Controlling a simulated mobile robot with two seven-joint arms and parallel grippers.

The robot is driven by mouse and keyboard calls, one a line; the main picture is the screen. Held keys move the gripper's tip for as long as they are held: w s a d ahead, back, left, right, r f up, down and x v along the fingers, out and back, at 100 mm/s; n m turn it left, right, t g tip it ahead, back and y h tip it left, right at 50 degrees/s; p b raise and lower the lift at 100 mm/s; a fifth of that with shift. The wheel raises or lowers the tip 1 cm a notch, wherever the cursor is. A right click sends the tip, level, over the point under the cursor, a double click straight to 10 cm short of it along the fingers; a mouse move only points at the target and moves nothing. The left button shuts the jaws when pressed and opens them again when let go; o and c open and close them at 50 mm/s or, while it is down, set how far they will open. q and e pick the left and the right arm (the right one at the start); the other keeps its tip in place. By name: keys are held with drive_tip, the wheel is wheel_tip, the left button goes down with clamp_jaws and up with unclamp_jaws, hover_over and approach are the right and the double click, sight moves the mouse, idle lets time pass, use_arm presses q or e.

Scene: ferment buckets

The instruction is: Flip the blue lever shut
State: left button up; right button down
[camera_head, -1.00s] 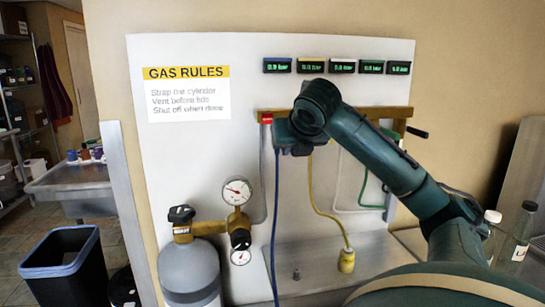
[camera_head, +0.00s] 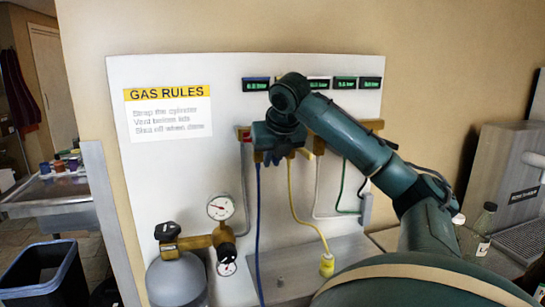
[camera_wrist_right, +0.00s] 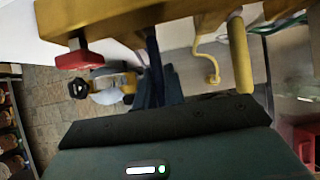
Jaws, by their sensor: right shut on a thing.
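A brass manifold rail (camera_wrist_right: 140,15) crosses the top of the right wrist view; its left end (camera_head: 243,133) shows in the head view. My right gripper (camera_wrist_right: 157,92) is just below the rail, its dark fingers closed around a narrow dark-blue piece (camera_wrist_right: 153,50), which appears to be the blue lever, hanging from the rail. In the head view, my right gripper (camera_head: 276,157) is in front of the rail above the blue hose (camera_head: 258,220), and my wrist hides most of the lever. The lever's exact angle is unclear. My left gripper is not in view.
A yellow hose (camera_head: 300,215) hangs close by. A gas cylinder (camera_head: 178,280) with gauges (camera_head: 220,208) stands lower left. Bottles (camera_head: 483,225) stand at right.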

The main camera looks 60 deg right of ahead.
drive_tip(key=c, duration=1.5)
unclamp_jaws()
drive_tip(key=v, duration=1.3)
drive_tip(key=shift+r, duration=0.1)
